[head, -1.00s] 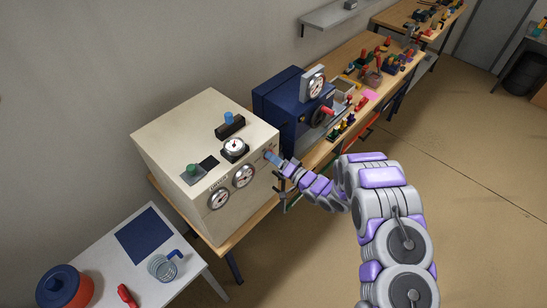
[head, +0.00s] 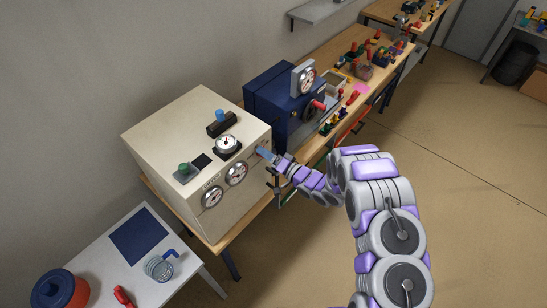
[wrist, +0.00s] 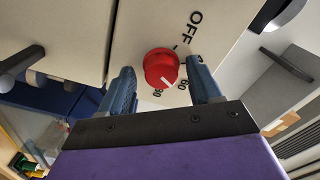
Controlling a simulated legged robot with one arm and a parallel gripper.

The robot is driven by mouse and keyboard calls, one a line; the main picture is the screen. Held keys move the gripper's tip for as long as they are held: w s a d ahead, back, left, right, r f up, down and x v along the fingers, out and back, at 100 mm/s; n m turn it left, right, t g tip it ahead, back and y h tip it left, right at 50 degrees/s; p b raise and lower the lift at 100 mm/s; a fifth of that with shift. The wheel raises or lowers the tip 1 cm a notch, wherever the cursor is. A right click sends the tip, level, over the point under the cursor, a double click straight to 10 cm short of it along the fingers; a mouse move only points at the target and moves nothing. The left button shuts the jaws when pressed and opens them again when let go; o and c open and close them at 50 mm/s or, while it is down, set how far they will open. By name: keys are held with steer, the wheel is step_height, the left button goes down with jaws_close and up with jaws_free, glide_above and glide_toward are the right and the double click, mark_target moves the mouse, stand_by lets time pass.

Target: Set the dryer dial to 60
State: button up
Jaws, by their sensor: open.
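The dryer (head: 160,145) is a cream box on a wooden bench, with gauges on its top and front. Its dial (wrist: 161,66) is a round red knob with a white pointer mark, on a pale panel in the wrist view. "OFF" and "60" are printed around it, plus a partly hidden label below. The pointer mark faces down and slightly right, near the "60" side. My gripper (wrist: 160,72) is open, with one blue finger on each side of the knob; I cannot tell whether they touch it. In the head view my gripper (head: 265,154) is at the dryer's front right edge and hides the dial.
A dark blue machine (head: 275,105) with a red-handled wheel stands right behind the dryer. A white table (head: 187,262) with a red-orange pot (head: 55,290) and a wire coil (head: 158,268) is at lower left. The floor right of the benches is open.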

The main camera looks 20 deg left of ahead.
steer(key=b+v, duration=0.3)
steer(key=v, duration=1.4)
steer(key=shift+d, duration=0.15)
steer(key=shift+f, duration=0.1)
